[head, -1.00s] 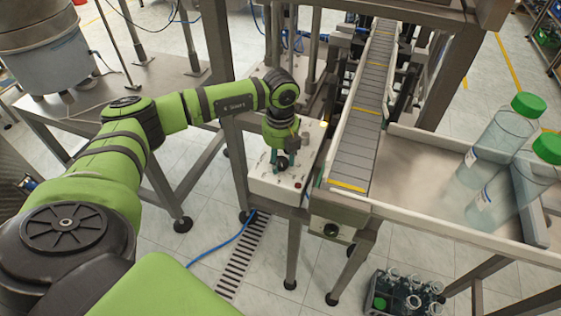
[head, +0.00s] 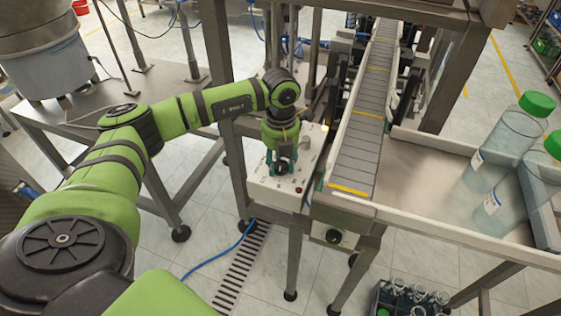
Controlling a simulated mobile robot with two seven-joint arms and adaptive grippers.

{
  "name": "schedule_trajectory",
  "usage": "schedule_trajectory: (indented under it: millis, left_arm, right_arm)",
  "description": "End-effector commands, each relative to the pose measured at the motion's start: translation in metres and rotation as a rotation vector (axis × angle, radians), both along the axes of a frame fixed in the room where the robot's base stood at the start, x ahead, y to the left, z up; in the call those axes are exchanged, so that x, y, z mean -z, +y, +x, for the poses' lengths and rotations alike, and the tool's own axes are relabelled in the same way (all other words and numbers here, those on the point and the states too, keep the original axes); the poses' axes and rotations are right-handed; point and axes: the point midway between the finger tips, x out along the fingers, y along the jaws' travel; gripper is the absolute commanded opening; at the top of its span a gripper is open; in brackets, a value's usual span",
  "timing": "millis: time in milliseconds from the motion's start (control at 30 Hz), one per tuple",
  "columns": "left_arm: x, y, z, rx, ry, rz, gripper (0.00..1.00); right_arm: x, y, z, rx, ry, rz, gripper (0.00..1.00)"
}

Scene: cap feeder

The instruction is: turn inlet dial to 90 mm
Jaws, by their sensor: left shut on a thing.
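The inlet dial (head: 281,168) is a small dark knob on the sloping face of a white control box (head: 262,188), in the middle of the head view. My left gripper (head: 281,163) reaches down over the box from the left and is shut on the dial. The fingers partly hide the dial, and its scale is too small to read. My right gripper is not in view.
A red button (head: 298,189) sits on the box to the right of the dial. The conveyor (head: 362,130) runs close by on the right. A metal tray (head: 420,190) carries large green-capped bottles. A crate (head: 392,296) of small bottles stands on the floor.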

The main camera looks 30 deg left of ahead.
Motion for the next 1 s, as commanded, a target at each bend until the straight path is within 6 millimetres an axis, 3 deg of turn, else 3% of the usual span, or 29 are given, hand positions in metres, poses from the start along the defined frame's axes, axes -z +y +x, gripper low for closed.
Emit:
schedule_trajectory:
  millis: [133,167,200,633,1000]
  left_arm:
    - [0.001,-0.001,-0.001,0.001,0.005,-0.001,0.09]
    - [0.001,-0.001,-0.001,0.001,0.005,-0.001,0.54]
    - [0.001,-0.001,-0.001,0.001,0.005,-0.001,0.66]
    - [-0.007,0.000,0.000,-0.001,-0.001,-0.001,0.66]
    - [-0.080,-0.001,0.001,-0.001,-0.003,-0.001,0.66]
  right_arm:
    - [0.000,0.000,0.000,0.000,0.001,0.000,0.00]
    - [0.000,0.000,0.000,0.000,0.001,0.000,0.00]
    - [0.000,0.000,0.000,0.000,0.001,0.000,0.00]
    - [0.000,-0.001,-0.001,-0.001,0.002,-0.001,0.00]
    - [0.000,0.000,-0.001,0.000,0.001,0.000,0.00]
